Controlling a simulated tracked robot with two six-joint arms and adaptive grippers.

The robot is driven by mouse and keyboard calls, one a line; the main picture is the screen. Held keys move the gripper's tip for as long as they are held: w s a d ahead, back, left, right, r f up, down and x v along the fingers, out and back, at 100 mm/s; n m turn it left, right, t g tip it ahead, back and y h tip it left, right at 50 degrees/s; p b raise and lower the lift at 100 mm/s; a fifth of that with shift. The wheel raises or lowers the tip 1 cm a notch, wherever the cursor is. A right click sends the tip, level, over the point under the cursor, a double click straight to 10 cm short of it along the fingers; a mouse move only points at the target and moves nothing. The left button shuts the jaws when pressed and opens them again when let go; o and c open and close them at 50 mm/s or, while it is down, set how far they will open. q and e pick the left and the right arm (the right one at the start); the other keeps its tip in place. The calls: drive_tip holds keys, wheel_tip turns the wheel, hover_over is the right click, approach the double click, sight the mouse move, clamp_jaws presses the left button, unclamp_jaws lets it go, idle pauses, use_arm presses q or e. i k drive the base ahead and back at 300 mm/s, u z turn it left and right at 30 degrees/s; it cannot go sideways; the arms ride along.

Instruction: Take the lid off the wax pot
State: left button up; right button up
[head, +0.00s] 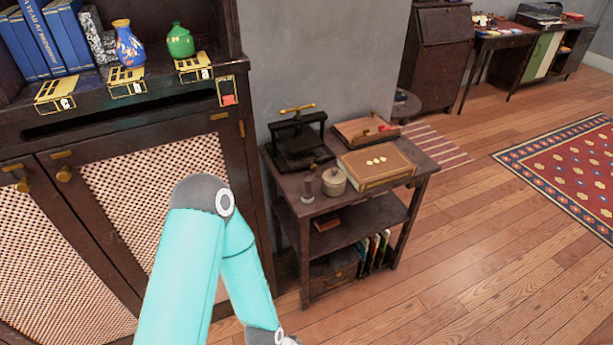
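A small round beige pot (334,183) with a knobbed lid, which looks like the wax pot, stands near the front edge of a dark wooden side table (286,183). Its lid appears to be on. An arm of mine, turquoise with grey joints, comes up from the bottom left of the head view and bends back down out of the frame. Its gripper is not visible. No other gripper shows.
Beside the pot are a small grey stamp-like piece (308,191), a black press (299,139), a large tan book (376,165) and a shallow tray (367,131). A dark cabinet (245,153) stands left; wooden floor (490,240) is clear at right.

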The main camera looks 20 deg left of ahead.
sight(335, 175)
drive_tip(key=u, duration=0.05)
drive_tip(key=i, duration=0.95)
